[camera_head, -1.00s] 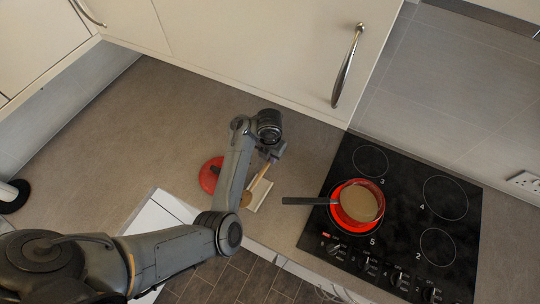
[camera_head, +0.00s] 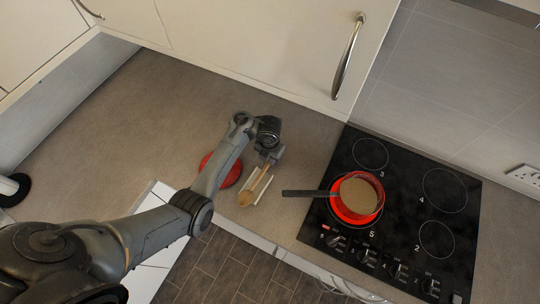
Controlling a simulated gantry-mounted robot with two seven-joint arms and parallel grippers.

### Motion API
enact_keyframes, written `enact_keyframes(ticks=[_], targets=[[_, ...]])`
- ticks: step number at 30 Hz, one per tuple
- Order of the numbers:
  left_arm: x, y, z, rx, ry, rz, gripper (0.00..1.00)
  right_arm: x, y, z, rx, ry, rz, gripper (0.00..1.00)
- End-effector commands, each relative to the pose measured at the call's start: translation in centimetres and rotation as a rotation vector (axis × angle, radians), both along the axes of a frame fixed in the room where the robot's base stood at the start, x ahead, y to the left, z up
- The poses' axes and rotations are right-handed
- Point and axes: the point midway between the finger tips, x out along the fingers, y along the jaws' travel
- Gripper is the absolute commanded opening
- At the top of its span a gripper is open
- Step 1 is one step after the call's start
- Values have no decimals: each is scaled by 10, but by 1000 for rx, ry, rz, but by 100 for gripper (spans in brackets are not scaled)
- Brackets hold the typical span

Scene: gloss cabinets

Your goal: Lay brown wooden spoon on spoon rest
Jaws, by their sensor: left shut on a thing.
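The brown wooden spoon (camera_head: 246,197) points its bowl toward the counter's front edge, with its handle running up into my left gripper (camera_head: 267,165). The gripper is shut on the handle. The right gripper is not in view.

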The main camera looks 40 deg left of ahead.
Motion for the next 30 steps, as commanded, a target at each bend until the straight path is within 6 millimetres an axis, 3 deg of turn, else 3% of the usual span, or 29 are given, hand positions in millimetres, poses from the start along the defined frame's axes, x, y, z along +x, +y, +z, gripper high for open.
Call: enact_keyframes(ticks=[30], targets=[[0, 0, -10, 0, -1, 0, 0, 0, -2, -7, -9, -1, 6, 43]])
